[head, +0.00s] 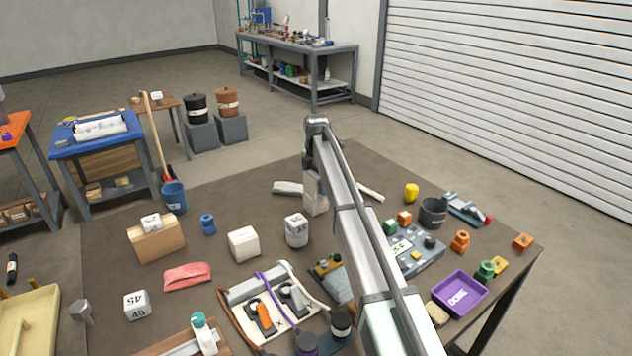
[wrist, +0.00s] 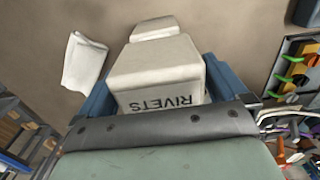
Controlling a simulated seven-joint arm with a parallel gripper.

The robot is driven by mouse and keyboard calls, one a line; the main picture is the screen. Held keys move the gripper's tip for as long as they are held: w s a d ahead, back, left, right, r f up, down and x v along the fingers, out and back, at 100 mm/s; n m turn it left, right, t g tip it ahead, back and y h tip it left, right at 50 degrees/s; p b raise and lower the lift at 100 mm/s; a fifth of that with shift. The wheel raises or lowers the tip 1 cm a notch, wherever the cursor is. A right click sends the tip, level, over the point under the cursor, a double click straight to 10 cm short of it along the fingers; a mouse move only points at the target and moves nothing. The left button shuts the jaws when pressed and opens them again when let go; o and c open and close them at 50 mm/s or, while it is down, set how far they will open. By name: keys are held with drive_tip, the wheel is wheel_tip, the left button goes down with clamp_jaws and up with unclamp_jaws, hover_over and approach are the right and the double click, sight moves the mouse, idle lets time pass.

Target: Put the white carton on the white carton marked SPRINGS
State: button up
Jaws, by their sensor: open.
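My gripper (wrist: 158,92) is open, its blue fingers on either side of a white carton (wrist: 160,72) marked RIVETS in the wrist view. I cannot tell whether the fingers touch it. In the head view a pale carton (head: 316,198) stands on the table below the end of my arm, partly hidden by the arm. Another white block (wrist: 155,28) lies just beyond the RIVETS carton in the wrist view. A plain white carton (head: 243,245) sits left of centre on the table in the head view. No SPRINGS marking is readable in either view.
Control panels, a grey cup (head: 433,212) and a purple tray (head: 459,294) crowd the right. The table's far left is clearer.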

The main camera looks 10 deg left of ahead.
wheel_tip(320, 180, up, 12)
drive_tip(key=shift+r, duration=0.15)
idle(0.4)
